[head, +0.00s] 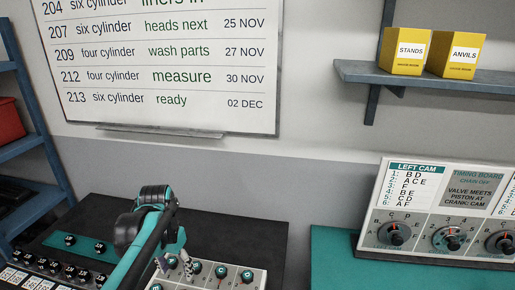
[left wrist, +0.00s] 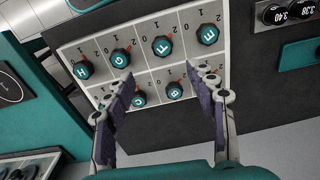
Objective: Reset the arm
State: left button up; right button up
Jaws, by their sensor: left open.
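My left gripper (head: 173,264) is open and empty, over the white knob panel (head: 235,284) at the bottom of the head view. In the left wrist view its two purple-padded fingers (left wrist: 166,80) spread apart over the same panel (left wrist: 150,75). The near row is partly hidden by the fingers. I cannot see contact between fingers and knobs. My right gripper is not in view.
Black disc-like pieces (head: 85,246) sit on a teal mat left of my arm. A timing board (head: 440,212) with dials stands on a teal bench at the right. Yellow boxes (head: 404,52) stand on a wall shelf. A blue rack (head: 30,150) stands at the far left.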

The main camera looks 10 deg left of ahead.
pick_arm(q)
jog(key=s+d+f+n+t+b, duration=0.1)
jog(key=s+d+f+t, duration=0.3)
jog(key=s+d, duration=0.6)
jog(key=s+t, duration=0.1)
jog(key=t, duration=0.1)
jog(key=shift+n+t, duration=0.3)
jog(key=shift+t, duration=0.1)
jog(key=shift+w, duration=0.1)
dwell(1.1)
